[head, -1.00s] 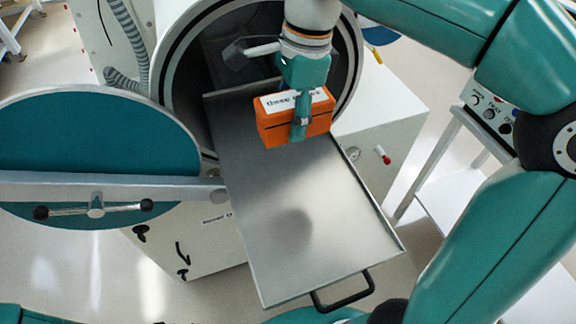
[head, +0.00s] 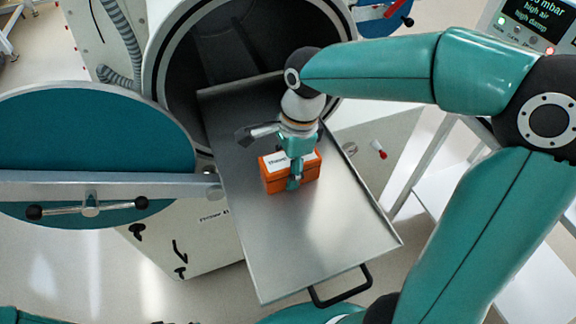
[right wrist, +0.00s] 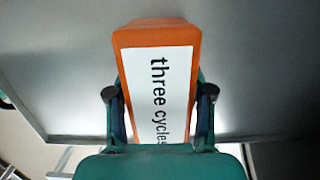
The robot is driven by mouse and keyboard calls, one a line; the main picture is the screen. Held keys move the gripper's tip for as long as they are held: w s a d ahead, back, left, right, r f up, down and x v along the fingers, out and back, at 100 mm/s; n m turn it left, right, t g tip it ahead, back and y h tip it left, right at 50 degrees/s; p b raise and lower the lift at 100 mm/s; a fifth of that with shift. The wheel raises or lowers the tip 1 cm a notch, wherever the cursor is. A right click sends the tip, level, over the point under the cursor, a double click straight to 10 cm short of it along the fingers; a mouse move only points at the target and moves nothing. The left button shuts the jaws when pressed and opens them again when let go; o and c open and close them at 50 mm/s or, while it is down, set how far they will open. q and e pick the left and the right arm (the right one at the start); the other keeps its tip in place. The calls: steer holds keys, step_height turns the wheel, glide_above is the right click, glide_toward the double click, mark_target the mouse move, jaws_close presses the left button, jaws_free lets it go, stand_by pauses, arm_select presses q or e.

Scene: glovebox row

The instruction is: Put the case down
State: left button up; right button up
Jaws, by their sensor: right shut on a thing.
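The orange case (head: 273,184) has a white label on top, which reads "three cycles" in the right wrist view (right wrist: 158,92). It is level at the middle of the metal tray (head: 328,248), upright; whether its underside touches the tray I cannot tell. My right gripper (head: 295,180) is shut on the case from above, with a finger on each long side in the right wrist view (right wrist: 160,110). My left gripper does not show.
The tray sticks out of the round chamber opening (head: 190,105), with a black handle (head: 342,288) at its front. The round teal door (head: 90,140) stands open at left. The tray's front half is bare. A control panel (head: 540,22) is at upper right.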

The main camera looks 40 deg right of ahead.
steer(key=o, duration=1.3)
steer(key=shift+f, duration=0.1)
steer(key=r, duration=0.3)
steer(key=d+r, duration=0.1)
steer(key=r, duration=0.7)
steer(key=shift+s+d, duration=0.15)
steer(key=shift+d, duration=0.1)
steer(key=shift+s+d+r, duration=0.1)
steer(key=shift+d+r, duration=0.05)
steer(key=shift+r, duration=0.45)
